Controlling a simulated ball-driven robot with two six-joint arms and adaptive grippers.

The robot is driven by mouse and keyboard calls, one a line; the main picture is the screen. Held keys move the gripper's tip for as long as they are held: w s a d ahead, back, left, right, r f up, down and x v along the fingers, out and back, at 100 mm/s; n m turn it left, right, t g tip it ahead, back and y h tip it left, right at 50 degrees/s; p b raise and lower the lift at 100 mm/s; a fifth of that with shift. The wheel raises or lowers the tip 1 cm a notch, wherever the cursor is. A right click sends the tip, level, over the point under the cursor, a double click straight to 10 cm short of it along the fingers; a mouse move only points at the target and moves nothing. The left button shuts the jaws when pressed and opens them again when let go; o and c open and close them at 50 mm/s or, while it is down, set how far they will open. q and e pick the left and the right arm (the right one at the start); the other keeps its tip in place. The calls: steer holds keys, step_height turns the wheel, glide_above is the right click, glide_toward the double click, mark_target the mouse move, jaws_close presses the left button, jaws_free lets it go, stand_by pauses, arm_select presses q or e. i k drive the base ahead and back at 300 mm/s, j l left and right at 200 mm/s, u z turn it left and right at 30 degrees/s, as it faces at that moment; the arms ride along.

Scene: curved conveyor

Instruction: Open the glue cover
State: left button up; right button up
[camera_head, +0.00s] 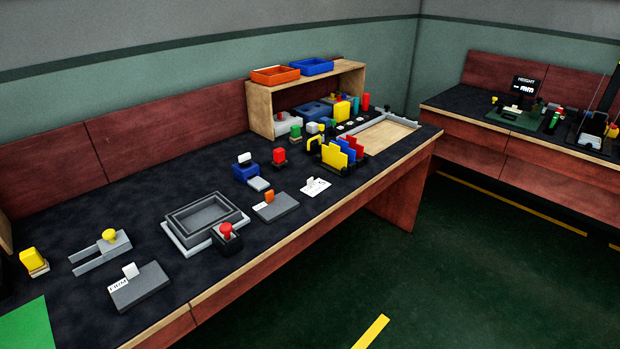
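I cannot tell for certain which thing is the glue cover. A similar grey block (277,207) with an orange tab (269,197) lies farther right. A grey rectangular tray-like box (205,216) sits between them. Neither of my grippers shows in this view.
A red-knobbed dark block (227,238) stands by the bench's front edge. A yellow-knobbed grey fork (103,247) and yellow block (34,261) are at left. A wooden shelf (262,110) stands at the back. Green floor (480,270) is clear before another bench (480,135).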

mark_target(112, 239)
steer(key=u, duration=0.75)
